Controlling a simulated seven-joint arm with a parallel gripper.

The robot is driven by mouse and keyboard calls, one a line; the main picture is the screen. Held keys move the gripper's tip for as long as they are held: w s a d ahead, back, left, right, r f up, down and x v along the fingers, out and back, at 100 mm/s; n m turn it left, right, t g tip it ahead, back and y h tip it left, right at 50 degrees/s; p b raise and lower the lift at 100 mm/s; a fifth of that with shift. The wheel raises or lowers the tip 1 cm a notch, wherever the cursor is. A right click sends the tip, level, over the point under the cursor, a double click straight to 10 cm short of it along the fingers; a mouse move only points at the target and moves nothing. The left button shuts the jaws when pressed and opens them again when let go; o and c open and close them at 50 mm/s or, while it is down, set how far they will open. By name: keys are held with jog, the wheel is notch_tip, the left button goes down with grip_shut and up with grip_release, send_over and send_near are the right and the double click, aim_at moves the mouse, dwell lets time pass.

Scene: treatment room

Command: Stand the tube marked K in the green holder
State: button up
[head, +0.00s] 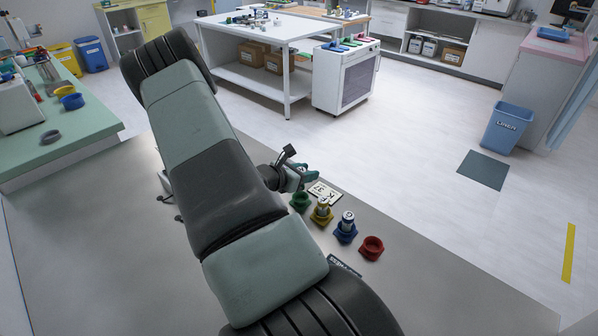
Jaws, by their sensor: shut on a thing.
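My gripper (304,175) is at the end of my arm, just behind the green holder (301,202). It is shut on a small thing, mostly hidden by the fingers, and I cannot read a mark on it. The green holder is partly hidden by my arm, and no tube shows standing in it. One tube (323,206) stands in the yellow holder (321,219). Another tube (348,218) stands in the blue holder (345,236). Their letters are too small to read surely.
A red holder (371,248) stands empty at the right end of the row. A white card (326,191) with dark marks, one like a K, lies behind the holders. A dark label strip (344,265) lies in front. The grey table (440,285) is clear to the right.

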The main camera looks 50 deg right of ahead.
send_over(305, 196)
jog(key=shift+f, duration=2.3)
jog(key=shift+f, duration=0.55)
jog(key=o, duration=0.8)
jog(key=shift+o, duration=0.2)
jog(key=shift+v, duration=5.5)
